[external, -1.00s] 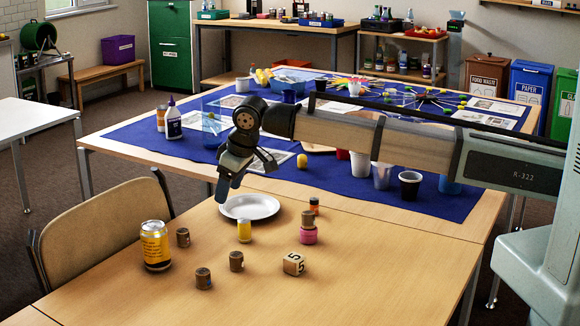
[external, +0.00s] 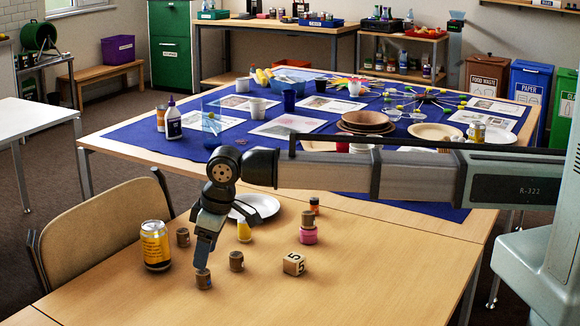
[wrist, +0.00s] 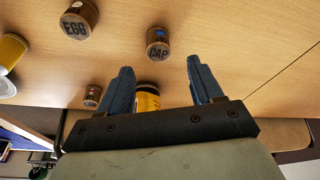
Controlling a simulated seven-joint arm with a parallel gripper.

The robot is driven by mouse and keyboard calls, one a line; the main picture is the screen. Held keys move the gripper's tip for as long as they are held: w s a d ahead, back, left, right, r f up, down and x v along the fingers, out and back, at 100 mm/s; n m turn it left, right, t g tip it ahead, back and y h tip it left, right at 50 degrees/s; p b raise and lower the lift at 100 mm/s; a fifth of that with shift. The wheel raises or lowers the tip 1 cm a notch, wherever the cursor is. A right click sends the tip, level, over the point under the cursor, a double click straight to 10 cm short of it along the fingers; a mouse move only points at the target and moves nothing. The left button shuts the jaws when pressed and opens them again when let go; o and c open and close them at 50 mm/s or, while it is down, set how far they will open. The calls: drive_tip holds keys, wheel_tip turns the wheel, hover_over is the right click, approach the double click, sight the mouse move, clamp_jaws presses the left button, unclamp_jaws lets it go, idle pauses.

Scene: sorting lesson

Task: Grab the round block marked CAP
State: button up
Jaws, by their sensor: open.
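The round brown block marked CAP (wrist: 158,47) is in the wrist view, just past and between my fingertips, its label readable on top. In the external view the round block under my gripper (external: 204,282) appears to be this one. My gripper (external: 203,264) points down over it, fingers open; its fingertips partly hide the block's top. In the wrist view my gripper (wrist: 160,66) has its two fingers wide apart with nothing between them.
A round block marked EGG (wrist: 78,20) stands near; it also shows in the external view (external: 236,262).

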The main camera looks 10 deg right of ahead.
sight(203, 273)
drive_tip(key=shift+d+x, duration=0.15)
drive_tip(key=shift+x, duration=1.55)
drive_tip(key=shift+d+x, duration=0.1)
drive_tip(key=shift+x, duration=1.55)
drive_tip(key=shift+f, duration=0.1)
drive_tip(key=c, duration=1.1)
